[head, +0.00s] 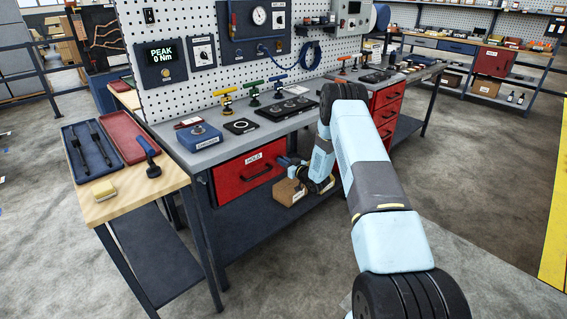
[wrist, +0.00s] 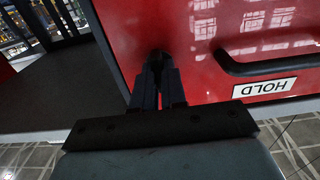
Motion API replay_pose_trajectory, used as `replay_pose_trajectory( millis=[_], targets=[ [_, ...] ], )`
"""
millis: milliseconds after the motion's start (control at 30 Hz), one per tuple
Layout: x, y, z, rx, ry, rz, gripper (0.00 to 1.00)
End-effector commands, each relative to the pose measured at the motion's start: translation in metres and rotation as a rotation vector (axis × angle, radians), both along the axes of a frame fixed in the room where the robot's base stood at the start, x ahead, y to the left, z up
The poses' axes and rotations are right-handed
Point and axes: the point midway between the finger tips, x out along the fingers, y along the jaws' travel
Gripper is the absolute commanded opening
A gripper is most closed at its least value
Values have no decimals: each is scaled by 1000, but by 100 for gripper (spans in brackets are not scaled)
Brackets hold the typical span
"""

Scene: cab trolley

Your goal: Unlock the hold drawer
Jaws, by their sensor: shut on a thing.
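The hold drawer (head: 236,187) is a red drawer under the workbench, with a dark bar handle (head: 257,174) and a white HOLD label (head: 254,158). It looks shut. In the wrist view its red front (wrist: 205,70), handle (wrist: 262,67) and label (wrist: 264,88) appear upside down. My gripper (head: 285,162) is at the right end of the drawer front. In the wrist view my gripper (wrist: 159,72) is shut on a small dark lock piece (wrist: 157,55) at the drawer front, beside the handle. The fingers hide most of it, so its turn cannot be told.
The grey bench top (head: 217,152) above carries a blue box (head: 199,138) and several coloured-handled valves. A cardboard box (head: 288,192) stands on the lower shelf below my gripper. A wooden side table (head: 118,207) stands at left. The floor in front is clear.

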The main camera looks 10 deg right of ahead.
Motion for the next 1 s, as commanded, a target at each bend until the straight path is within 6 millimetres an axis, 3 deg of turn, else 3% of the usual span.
replay_pose_trajectory(
  millis=[367, 1000],
  targets=[
    [0, 0, 0, -77, -43, -1, 0],
    [-2, 3, -2, -564, -323, 1, 0]
  ],
)
